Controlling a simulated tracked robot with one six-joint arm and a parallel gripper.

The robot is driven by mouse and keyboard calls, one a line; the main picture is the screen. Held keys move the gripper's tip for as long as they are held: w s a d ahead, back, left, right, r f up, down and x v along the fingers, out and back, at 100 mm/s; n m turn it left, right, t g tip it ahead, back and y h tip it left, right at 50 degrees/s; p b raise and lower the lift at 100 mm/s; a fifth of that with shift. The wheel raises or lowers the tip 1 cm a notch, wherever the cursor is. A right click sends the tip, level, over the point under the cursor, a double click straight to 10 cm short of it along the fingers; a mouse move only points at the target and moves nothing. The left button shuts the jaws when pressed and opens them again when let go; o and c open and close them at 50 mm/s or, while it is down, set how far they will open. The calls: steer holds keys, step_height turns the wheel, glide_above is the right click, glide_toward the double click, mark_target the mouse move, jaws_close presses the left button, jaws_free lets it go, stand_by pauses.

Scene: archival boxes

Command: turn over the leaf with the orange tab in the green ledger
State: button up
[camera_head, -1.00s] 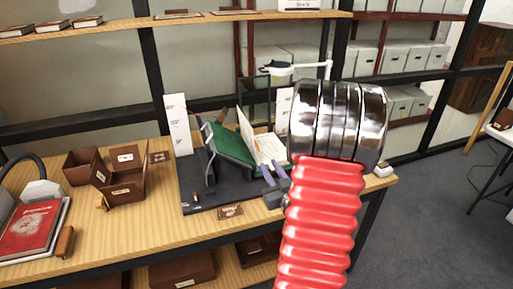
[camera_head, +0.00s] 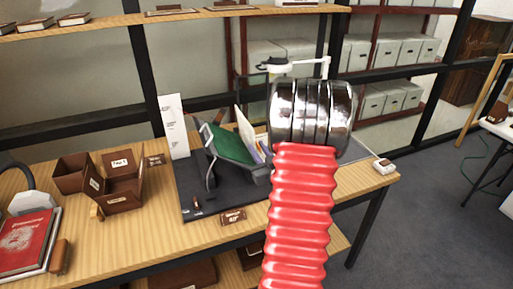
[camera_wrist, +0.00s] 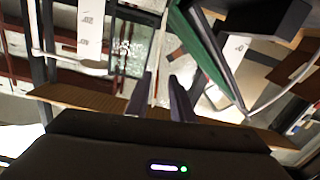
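The green ledger (camera_head: 232,145) lies open on a dark stand (camera_head: 190,205) on the wooden table. A pale leaf (camera_head: 245,128) stands steeply up from it. The ledger's green cover also shows in the wrist view (camera_wrist: 208,55), right of centre. My gripper (camera_wrist: 160,97) is open in the wrist view, its two dark fingers apart. A thin pale leaf edge (camera_wrist: 157,65) shows between or just beyond them; I cannot tell which. In the head view my red arm hides most of the gripper and the ledger's right side. I cannot make out the orange tab.
A tall white card (camera_head: 173,127) stands at the ledger's back left. Brown boxes (camera_head: 120,185) and a red book (camera_head: 30,240) are on the table's left. A small white box (camera_head: 384,166) is at the right end. Shelving stands behind.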

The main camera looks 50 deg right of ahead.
steer(key=shift+d, duration=0.2)
steer(key=shift+s, duration=0.1)
jaws_close()
stand_by(1.3)
